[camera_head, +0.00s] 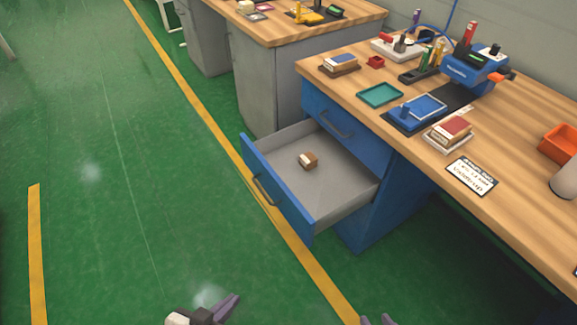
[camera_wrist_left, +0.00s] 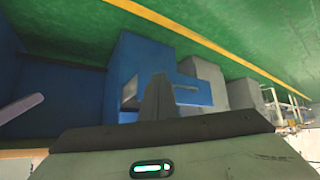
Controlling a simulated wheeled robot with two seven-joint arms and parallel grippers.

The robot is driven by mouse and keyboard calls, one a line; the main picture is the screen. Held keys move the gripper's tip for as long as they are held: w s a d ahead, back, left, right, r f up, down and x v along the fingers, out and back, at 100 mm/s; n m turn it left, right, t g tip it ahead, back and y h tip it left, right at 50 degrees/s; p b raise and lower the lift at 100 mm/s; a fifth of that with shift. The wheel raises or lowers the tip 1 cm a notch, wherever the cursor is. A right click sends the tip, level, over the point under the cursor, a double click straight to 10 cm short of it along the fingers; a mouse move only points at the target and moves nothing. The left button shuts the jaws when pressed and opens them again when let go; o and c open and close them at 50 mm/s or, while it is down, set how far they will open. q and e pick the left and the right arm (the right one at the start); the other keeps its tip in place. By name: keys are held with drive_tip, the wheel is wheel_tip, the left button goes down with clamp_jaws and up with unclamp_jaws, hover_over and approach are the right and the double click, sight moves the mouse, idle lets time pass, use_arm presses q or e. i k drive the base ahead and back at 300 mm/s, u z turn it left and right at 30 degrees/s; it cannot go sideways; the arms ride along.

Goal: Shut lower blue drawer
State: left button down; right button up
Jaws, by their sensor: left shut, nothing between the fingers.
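The lower blue drawer (camera_head: 278,190) is pulled far out of the blue cabinet (camera_head: 376,210) in the head view. Its front, with a dark handle (camera_head: 264,190), faces left over the yellow floor line. My left gripper (camera_head: 232,301) is at the bottom of the head view, apart from the drawer and nearer to me. It is shut and empty. Its fingers (camera_wrist_left: 158,98) also show in the left wrist view, with blue cabinet surfaces (camera_wrist_left: 145,58) behind them. Only the tips of my right gripper (camera_head: 378,320) show at the bottom edge; its opening is unclear.
A small brown and white box (camera_head: 308,161) lies in the open drawer. The upper blue drawer (camera_head: 345,138) is shut. The wooden worktop (camera_head: 520,190) above holds trays, boxes and a blue device (camera_head: 475,70). The green floor (camera_head: 130,200) left of the drawer is clear.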

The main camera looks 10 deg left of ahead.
sight(311, 201)
drive_tip(key=z, duration=0.1)
drive_tip(key=i, duration=0.85)
drive_tip(key=u, duration=0.3)
